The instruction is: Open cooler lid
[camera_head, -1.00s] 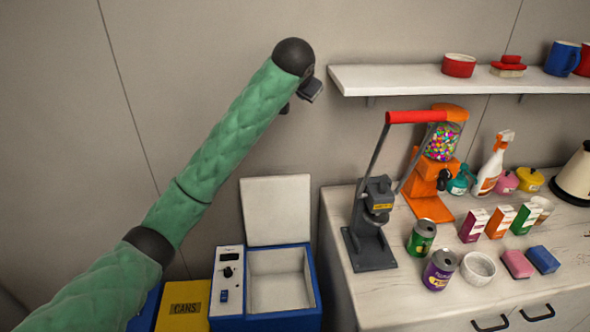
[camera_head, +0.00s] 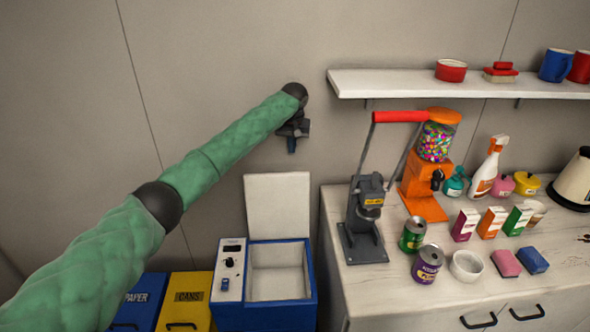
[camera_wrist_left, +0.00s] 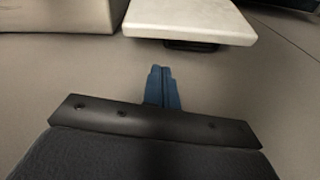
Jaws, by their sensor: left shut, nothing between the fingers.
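The blue cooler (camera_head: 265,317) stands on the floor left of the counter. Its white lid (camera_head: 278,207) is raised upright against the back, and the pale inside is open and looks empty. A control panel with a black knob is on its left side. My left gripper (camera_head: 292,146) is above the raised lid, apart from it, pointing down near the wall. In the left wrist view its blue fingers (camera_wrist_left: 163,88) are together with nothing between them. A white slab (camera_wrist_left: 190,20) shows beyond the fingers in that view. My right gripper is not in view.
A blue PAPER bin (camera_head: 137,300) and a yellow CANS bin (camera_head: 187,295) stand left of the cooler. The counter (camera_head: 375,295) at right holds a can crusher (camera_head: 363,220), cans (camera_head: 428,264), cartons and a gumball machine (camera_head: 432,165). A shelf (camera_head: 460,84) hangs above.

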